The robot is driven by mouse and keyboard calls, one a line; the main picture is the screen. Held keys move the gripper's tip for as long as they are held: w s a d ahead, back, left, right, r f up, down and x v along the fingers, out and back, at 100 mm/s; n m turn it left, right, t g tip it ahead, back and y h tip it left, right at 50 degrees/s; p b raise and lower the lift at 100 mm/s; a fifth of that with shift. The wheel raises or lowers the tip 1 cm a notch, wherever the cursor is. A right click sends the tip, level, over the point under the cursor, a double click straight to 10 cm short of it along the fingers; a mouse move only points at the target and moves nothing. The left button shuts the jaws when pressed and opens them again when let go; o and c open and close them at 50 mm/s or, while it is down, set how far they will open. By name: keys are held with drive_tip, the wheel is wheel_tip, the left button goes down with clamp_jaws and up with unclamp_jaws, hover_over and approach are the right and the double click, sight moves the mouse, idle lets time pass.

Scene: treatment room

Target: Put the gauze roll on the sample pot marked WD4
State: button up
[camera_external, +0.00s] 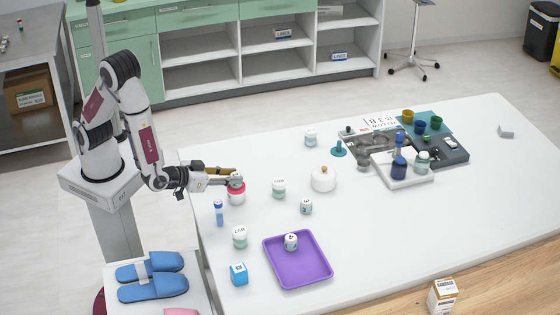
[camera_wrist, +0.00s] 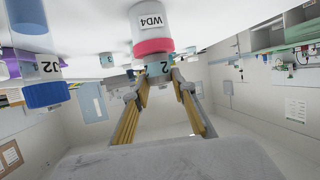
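The sample pot marked WD4 (camera_wrist: 150,22) has a red lid; in the wrist view, which is upside down, its label is readable. The same red-lidded pot (camera_external: 236,195) stands near the table's left edge in the external view. A small white roll labelled 2 (camera_wrist: 158,68), which looks like the gauze roll, is at the pot's lid; it also shows in the external view (camera_external: 236,180). It appears to touch the lid. My gripper (camera_wrist: 159,80) has one fingertip on each side of the roll and appears closed on it. The exact finger contact is small and hard to see.
A purple tray (camera_external: 325,277) holds a white roll labelled 4 (camera_external: 291,241). Another roll (camera_external: 306,206) and a blue box (camera_external: 238,274) are near. The table's right side has free room.

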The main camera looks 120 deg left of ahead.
drive_tip(key=o, duration=0.3)
drive_tip(key=shift+o, duration=0.2)
drive_tip(key=shift+r, duration=0.15)
drive_tip(key=v, duration=1.2)
idle(0.3)
idle(0.5)
